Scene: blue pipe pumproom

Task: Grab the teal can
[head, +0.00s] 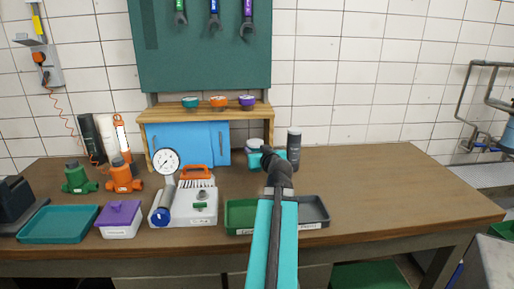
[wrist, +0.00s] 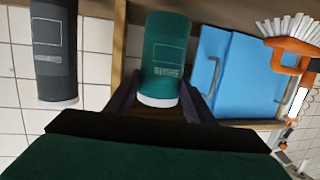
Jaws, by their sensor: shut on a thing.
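The teal can (wrist: 165,58) is a dark teal cylinder with a pale rim and printed label, near the middle of the wrist view, which appears upside down. My gripper (wrist: 160,104) has one finger on each side of it and is shut on it. In the head view my arm reaches over the bench, and my gripper (head: 264,157) is at the back, right of the blue cabinet. My arm and wrist hide most of the can there. I cannot tell whether the can is clear of the bench.
A dark grey can (head: 294,146) stands close to the right; it also shows in the wrist view (wrist: 55,50). The blue cabinet (head: 190,143) under a wooden shelf (head: 205,114) is close on the left. Green (head: 240,218) and grey (head: 314,212) trays lie in front. The bench's right side is clear.

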